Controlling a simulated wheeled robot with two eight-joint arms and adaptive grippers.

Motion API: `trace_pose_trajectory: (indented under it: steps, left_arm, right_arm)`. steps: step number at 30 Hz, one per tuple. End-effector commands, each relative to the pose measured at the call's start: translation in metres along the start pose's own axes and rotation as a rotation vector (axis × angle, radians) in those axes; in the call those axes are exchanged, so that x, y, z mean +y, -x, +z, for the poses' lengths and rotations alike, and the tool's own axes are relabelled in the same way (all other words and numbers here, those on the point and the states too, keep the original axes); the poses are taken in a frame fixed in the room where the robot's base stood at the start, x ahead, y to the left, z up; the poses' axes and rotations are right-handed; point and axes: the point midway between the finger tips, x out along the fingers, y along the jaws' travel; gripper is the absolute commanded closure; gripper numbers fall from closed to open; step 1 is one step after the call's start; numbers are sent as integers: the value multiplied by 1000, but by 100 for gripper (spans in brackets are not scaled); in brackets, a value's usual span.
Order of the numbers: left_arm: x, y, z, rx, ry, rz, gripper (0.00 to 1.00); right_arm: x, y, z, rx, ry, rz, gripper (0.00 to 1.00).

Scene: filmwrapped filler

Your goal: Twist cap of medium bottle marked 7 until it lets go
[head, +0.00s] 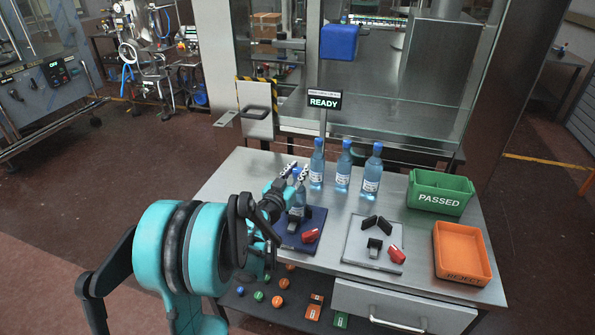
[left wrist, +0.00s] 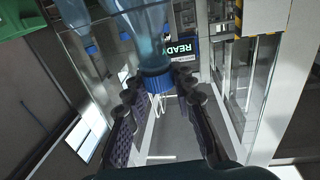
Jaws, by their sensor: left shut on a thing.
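A blue-capped clear blue bottle (head: 298,211) stands upright on the dark blue clamp plate (head: 313,217), partly hidden behind my left arm. My left gripper (head: 298,172) is at its top, with the fingers on either side of the cap. In the left wrist view, the blue cap (left wrist: 158,83) sits between the fingertips of my left gripper (left wrist: 157,86), which is shut on it. The bottle's number cannot be read. My right gripper is not in view.
Three similar bottles (head: 343,170) stand at the back of the table (head: 238,190). A grey clamp plate (head: 358,250) with black blocks and a red handle is to the right. A green PASSED bin (head: 440,198) and an orange bin (head: 462,283) stand at the right. A READY sign (head: 324,101) rises behind.

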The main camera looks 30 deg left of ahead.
Motion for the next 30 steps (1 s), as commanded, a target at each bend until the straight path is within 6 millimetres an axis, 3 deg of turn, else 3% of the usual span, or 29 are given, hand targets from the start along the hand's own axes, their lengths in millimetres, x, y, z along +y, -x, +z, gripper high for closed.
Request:
trace_pose_trajectory:
  steps: [8, 30]
  left_arm:
    - [3, 0, 1, 0, 0, -106, 100]
    - [3, -1, 1, 0, 1, -619, 100]
  right_arm:
    - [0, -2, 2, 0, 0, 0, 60]
    - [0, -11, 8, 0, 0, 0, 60]
